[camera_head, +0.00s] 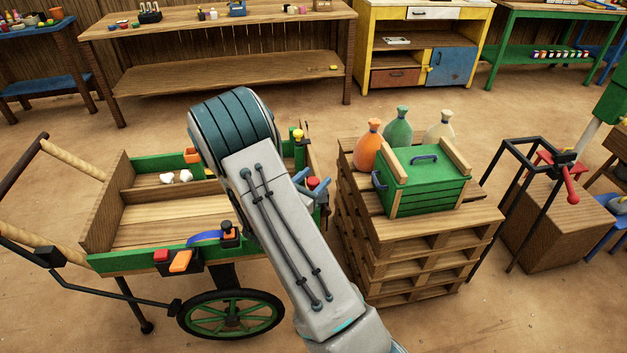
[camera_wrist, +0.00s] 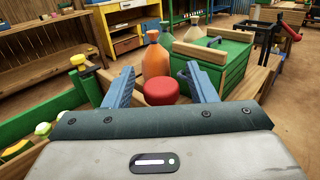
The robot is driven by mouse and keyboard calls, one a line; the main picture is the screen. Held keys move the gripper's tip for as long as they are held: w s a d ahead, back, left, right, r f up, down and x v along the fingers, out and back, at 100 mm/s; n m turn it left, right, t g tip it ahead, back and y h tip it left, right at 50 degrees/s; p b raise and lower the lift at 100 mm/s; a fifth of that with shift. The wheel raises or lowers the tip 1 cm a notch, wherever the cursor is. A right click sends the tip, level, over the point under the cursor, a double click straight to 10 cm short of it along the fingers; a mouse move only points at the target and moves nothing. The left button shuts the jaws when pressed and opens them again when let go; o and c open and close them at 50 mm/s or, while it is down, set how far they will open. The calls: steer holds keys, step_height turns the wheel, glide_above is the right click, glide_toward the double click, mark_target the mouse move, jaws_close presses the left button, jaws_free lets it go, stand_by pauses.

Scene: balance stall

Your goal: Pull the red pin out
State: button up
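The red pin's round knob (camera_head: 313,183) shows at the right end of the green and wood cart (camera_head: 130,262), beside my gripper. In the wrist view the red knob (camera_wrist: 161,92) sits between the two blue fingers of my gripper (camera_wrist: 160,85). The fingers are apart, with a visible gap on each side of the knob. The gripper also shows in the head view (camera_head: 312,188), partly behind my arm. The pin's shaft below the knob is hidden.
A pallet stack (camera_head: 430,255) stands just right of the cart, bearing a green crate (camera_head: 425,185) and orange (camera_head: 367,147), green (camera_head: 398,128) and cream (camera_head: 440,130) sacks. A yellow knob (camera_head: 297,134) is on the cart's far edge. A black stand (camera_head: 517,235) is farther right.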

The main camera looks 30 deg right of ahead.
steer(key=shift+a, duration=0.1)
steer(key=b+v, duration=0.1)
steer(key=v, duration=1.2)
steer(key=shift+s+a, duration=0.2)
steer(key=shift+a, duration=0.1)
steer(key=s+d+r+m+g+y+p, duration=0.1)
steer(key=s+d+r+m+g+y, duration=0.15)
steer(key=s+r+m+g, duration=0.3)
steer(key=s+d+r+m+g+y+p, duration=0.25)
steer(key=s+m+g, duration=0.25)
steer(key=s+m, duration=0.25)
steer(key=s+a+r+m+t+y+p, duration=0.2)
steer(key=s+a+r+m+t+y, duration=0.2)
steer(key=a+r+m+y, duration=0.4)
steer(key=s+r+m+y, duration=0.1)
steer(key=m+y, duration=0.1)
steer(key=m, duration=0.1)
steer(key=shift+s+a+r+y, duration=0.2)
steer(key=shift+a+r+y, duration=0.05)
steer(key=shift+r+y, duration=0.15)
steer(key=shift+t, duration=0.25)
